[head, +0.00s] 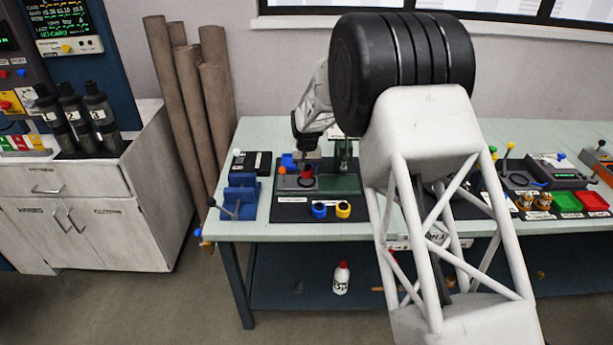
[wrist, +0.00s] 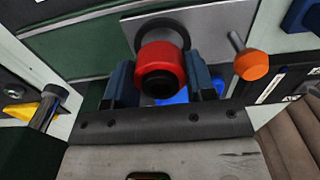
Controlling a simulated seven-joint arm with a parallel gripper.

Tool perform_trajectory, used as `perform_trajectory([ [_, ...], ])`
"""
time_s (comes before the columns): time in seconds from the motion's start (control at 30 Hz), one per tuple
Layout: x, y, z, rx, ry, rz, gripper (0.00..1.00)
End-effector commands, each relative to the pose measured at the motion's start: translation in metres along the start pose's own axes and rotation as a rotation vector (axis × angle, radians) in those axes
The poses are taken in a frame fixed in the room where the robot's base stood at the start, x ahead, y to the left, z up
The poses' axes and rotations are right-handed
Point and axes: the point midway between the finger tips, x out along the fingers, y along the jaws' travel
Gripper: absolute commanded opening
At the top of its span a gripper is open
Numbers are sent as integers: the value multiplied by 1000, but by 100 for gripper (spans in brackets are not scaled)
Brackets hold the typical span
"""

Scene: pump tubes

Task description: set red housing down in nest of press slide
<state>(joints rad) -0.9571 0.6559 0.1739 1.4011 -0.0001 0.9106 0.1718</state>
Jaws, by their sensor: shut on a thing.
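The red housing (wrist: 160,58) is a short red cylinder with a dark bore, held between the two blue-grey fingers of my gripper (wrist: 162,80). My gripper is shut on its sides. The press slide (wrist: 205,35) is a grey plate, with a dark round ring, the nest (wrist: 180,28), just beyond the housing. The housing covers part of this ring; I cannot tell whether it touches the nest or hangs above it. In the head view the red housing (head: 307,171) is small, below my gripper (head: 307,163), over the grey slide (head: 288,183).
An orange knob on a lever (wrist: 250,65) stands to the right of the slide in the wrist view. A blue ring (head: 319,210) and a yellow ring (head: 343,209) stand in front of the press. A blue vise-like block (head: 240,194) is to the left. My arm hides the bench's middle.

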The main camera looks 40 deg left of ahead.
Motion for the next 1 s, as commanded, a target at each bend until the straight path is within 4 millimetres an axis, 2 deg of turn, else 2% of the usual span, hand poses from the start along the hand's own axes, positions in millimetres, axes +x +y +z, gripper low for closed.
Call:
perform_trajectory([
  [0.23, 1, -2, -10, 0, 1, 0, 24],
  [0.4, 25, -1, -8, 0, -2, 0, 24],
  [0.53, 34, -1, -8, 0, 0, 0, 24],
  [1.0, 38, -1, -8, 0, 0, 0, 24],
])
